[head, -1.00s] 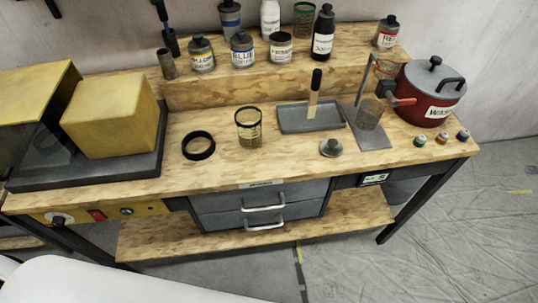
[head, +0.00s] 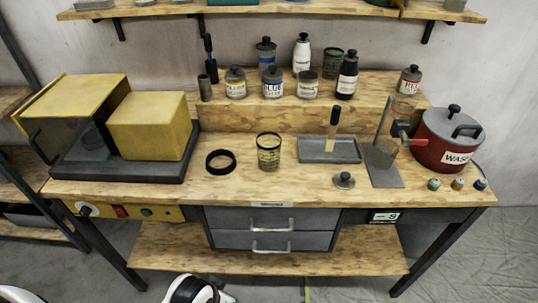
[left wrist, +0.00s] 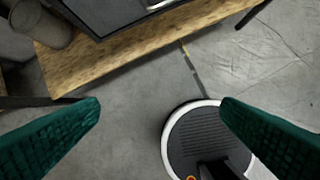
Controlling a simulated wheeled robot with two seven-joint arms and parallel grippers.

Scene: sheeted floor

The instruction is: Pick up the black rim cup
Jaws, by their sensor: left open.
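The black rim cup (head: 268,152) is a clear cup with a dark rim and markings. It stands upright on the wooden workbench (head: 290,187) in the head view, between a black ring and a grey tray. My left gripper (left wrist: 160,108) shows in the left wrist view as two green fingers spread wide apart with nothing between them. It points down at the floor in front of the bench's lower shelf, away from the cup. The cup is not in the left wrist view. My right gripper is not in view.
A black ring (head: 220,162) lies left of the cup. A yellow machine (head: 147,125) stands left; a red pot (head: 440,146) stands right. Bottles line the raised shelf behind.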

